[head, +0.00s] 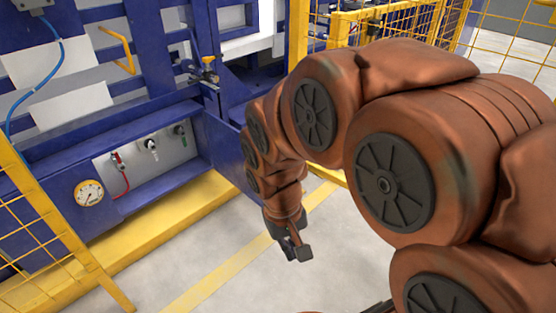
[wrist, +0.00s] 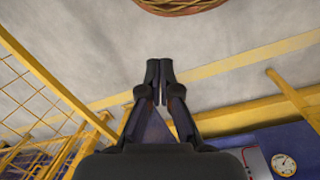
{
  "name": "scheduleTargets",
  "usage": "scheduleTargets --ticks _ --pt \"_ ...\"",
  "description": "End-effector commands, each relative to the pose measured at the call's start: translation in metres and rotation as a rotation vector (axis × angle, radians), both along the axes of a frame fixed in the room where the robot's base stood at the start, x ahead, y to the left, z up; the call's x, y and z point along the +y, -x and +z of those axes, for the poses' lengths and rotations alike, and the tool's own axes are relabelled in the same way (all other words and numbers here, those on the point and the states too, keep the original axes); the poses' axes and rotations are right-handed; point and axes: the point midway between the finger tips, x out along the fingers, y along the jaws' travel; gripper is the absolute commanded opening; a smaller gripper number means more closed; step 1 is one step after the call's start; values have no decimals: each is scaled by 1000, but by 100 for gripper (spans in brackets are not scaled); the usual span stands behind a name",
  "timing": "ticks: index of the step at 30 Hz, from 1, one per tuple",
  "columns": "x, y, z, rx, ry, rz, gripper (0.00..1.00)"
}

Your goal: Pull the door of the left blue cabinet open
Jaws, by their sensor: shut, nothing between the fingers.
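The blue cabinet (head: 60,165) stands at the left in the head view, with a yellow handle (head: 118,48) on its upper barred panel. Whether that panel is the door is not certain. My gripper (head: 293,250) hangs low over the floor, to the right of the cabinet and apart from it. In the wrist view the two fingers (wrist: 160,70) are together with nothing between them. A blue part of the cabinet shows at the lower right of the wrist view (wrist: 295,140).
A yellow mesh fence (head: 40,225) stands at the front left. Another yellow fence (head: 440,35) runs behind my arm. Grey floor (head: 240,275) with a yellow line is clear below.

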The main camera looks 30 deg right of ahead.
Motion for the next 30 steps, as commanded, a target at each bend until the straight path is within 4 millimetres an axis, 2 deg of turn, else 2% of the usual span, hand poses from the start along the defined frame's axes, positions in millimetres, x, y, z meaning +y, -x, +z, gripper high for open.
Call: scheduleTargets --ticks 1,6,15,21,24,30 --pt "-17 -26 -1 -48 31 -42 0" --pt "-73 -110 -3 -245 117 -168 0" --pt "-171 -239 -4 -589 166 -340 0" --pt "-228 -306 -6 -804 122 -422 0" --pt "-252 -334 -10 -901 73 -454 0" --pt "-293 -375 -23 -1068 -70 -510 0"
